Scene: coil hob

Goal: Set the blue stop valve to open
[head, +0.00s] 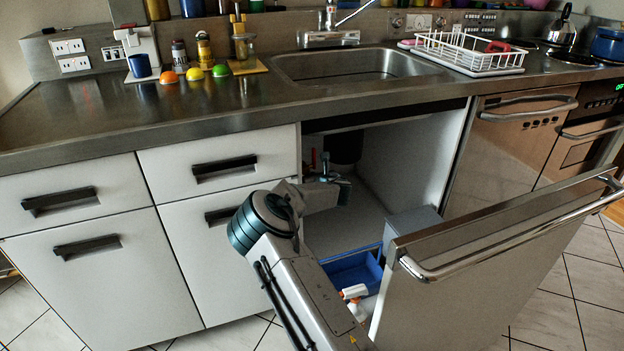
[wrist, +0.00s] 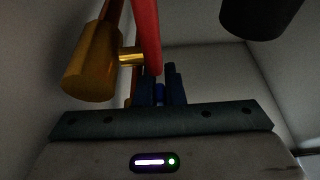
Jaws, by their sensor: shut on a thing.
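My gripper (wrist: 162,82) reaches into the open cabinet under the sink. In the wrist view its dark fingers are closed around a small blue piece, the blue stop valve (wrist: 159,94); only a sliver of it shows between the fingers. A red pipe (wrist: 146,38) rises just in front of the fingers. A brass fitting (wrist: 92,65) is beside it at the left. In the head view my gripper (head: 327,168) is small inside the cabinet, and the valve cannot be made out there. How far the handle is turned cannot be told.
A black cylinder (wrist: 260,14) hangs from above at the right of the wrist view. The cabinet door (head: 470,270) stands open to the right of my arm. A blue bin (head: 356,272) and a white-and-orange spray bottle (head: 354,293) are low between arm and door. Drawers (head: 218,165) flank the left.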

